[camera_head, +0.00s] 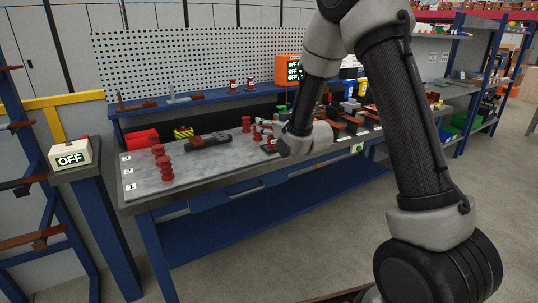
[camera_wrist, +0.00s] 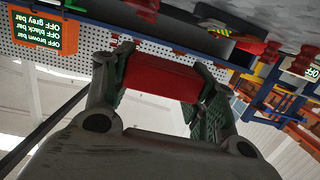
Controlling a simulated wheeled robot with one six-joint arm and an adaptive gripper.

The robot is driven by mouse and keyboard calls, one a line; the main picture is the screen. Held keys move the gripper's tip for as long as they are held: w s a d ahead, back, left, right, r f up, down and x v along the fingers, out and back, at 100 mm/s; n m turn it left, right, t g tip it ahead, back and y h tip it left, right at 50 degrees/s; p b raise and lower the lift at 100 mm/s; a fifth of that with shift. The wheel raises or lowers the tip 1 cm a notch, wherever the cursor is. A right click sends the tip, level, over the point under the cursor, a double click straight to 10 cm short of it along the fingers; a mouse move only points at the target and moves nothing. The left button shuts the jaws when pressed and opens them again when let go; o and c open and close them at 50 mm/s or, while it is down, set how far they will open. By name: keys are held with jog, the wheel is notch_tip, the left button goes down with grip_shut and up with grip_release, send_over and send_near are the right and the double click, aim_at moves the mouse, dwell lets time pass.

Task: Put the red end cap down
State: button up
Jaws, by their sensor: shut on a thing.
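A red end cap (camera_wrist: 162,78) is between the two fingers of my gripper (camera_wrist: 165,75) in the wrist view, and the fingers touch it on both sides. In the head view my gripper (camera_head: 264,128) is low over the grey workbench top (camera_head: 205,165), its fingers pointing left. The held cap is small there and partly hidden, so I cannot tell whether it touches the bench. Other red end caps stand on the bench: a front one (camera_head: 166,168), one behind it (camera_head: 158,150) and one further back (camera_head: 246,124).
Brown and dark parts (camera_head: 345,127) crowd the bench to the right. A pegboard (camera_head: 190,60) and shelf bound the back.

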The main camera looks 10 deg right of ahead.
notch_tip(320, 180, down, 9)
jog(key=shift+r, duration=0.1)
dwell(0.4)
